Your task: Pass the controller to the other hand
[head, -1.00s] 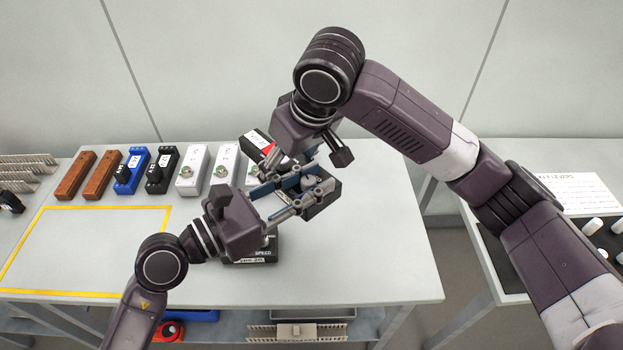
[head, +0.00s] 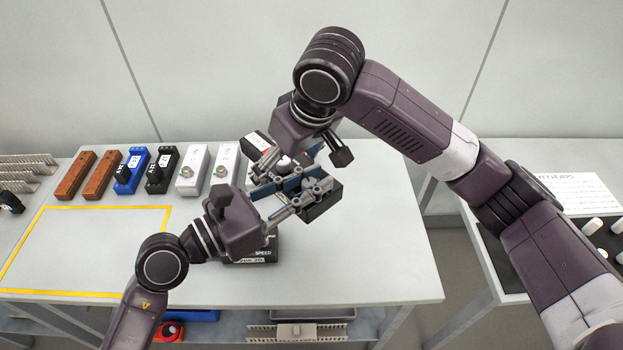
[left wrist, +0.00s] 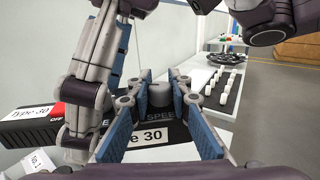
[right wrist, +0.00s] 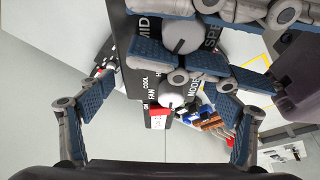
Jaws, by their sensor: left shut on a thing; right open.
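The controller is a black box with pale round knobs, a red switch and a white label. It shows between my grippers in the head view (head: 322,207) and in the right wrist view (right wrist: 134,68). My left gripper (head: 302,190) is shut on it near the end marked SPEED; a grey knob sits between its pads in the left wrist view. My right gripper (head: 280,166) is open, its fingers (right wrist: 160,103) on either side of the controller's red-switch end. In the head view the fingers hide the controller's middle.
Another black box (head: 258,248) marked SPEED shows partly under my left gripper. Brown, blue, black and white control boxes (head: 192,171) stand in a row behind. A yellow outline (head: 95,207) marks clear table at left. The table's front right is clear.

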